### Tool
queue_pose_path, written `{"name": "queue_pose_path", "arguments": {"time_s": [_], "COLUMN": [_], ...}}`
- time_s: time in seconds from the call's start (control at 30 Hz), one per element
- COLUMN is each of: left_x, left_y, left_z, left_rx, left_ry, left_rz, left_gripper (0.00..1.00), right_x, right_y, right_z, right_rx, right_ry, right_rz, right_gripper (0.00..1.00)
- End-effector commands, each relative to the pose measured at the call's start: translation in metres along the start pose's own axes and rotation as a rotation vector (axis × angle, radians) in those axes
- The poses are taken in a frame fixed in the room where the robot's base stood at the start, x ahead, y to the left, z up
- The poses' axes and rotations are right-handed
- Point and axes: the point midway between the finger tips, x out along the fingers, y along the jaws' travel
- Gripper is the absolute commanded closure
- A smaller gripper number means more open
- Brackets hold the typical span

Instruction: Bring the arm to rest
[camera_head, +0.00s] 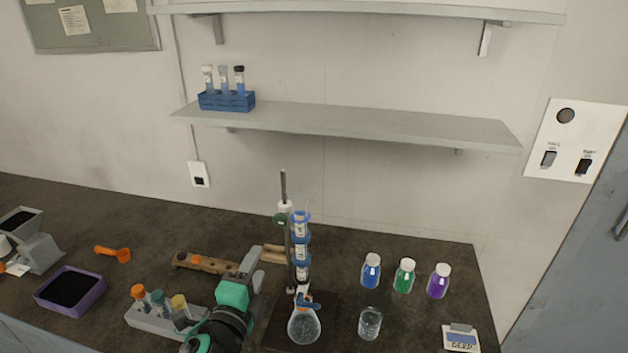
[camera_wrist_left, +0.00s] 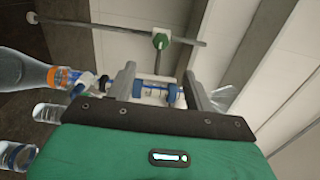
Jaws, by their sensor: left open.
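My left gripper (camera_head: 275,254) reaches in from the lower left over the counter. Its two fingers point right at the glass column with blue clamps (camera_head: 301,245) on a metal stand (camera_head: 284,188). In the left wrist view the open fingers (camera_wrist_left: 160,88) show with the column and blue fittings (camera_wrist_left: 153,92) beyond and between them. Nothing is seen gripped. I cannot tell whether the fingertips touch the column. A round flask (camera_head: 303,326) sits below the column and also shows in the wrist view (camera_wrist_left: 25,70). My right gripper is not in view.
A glass beaker (camera_head: 370,323) and three capped bottles (camera_head: 404,276) stand to the right. A vial rack (camera_head: 150,318) and a wooden holder (camera_head: 207,263) lie near my arm. A purple tray (camera_head: 71,290) is far left. A shelf (camera_head: 345,122) hangs above.

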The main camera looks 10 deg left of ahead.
Motion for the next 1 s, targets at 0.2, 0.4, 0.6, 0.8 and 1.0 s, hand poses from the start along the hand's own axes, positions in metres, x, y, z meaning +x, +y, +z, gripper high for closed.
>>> {"name": "queue_pose_path", "arguments": {"time_s": [0.2, 0.4, 0.6, 0.8, 1.0], "left_x": [-0.021, -0.089, -0.163, -0.232, -0.220], "left_y": [0.050, 0.140, 0.198, 0.228, 0.285], "left_z": [0.014, 0.029, 0.027, 0.017, 0.015], "left_rx": [-0.261, -0.717, -1.024, -1.233, -1.235], "left_ry": [-0.111, -0.378, -0.637, -0.870, -0.899], "left_rz": [0.197, 0.560, 0.827, 1.026, 1.056], "left_gripper": [0.47, 0.47, 0.47, 0.47, 0.47], "right_x": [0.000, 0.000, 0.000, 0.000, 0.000], "right_y": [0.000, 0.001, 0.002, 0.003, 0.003], "right_z": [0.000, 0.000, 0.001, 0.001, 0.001], "right_rx": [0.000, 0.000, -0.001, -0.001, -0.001], "right_ry": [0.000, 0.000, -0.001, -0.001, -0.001], "right_rz": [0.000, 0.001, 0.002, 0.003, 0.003], "right_gripper": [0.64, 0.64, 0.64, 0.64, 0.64]}}
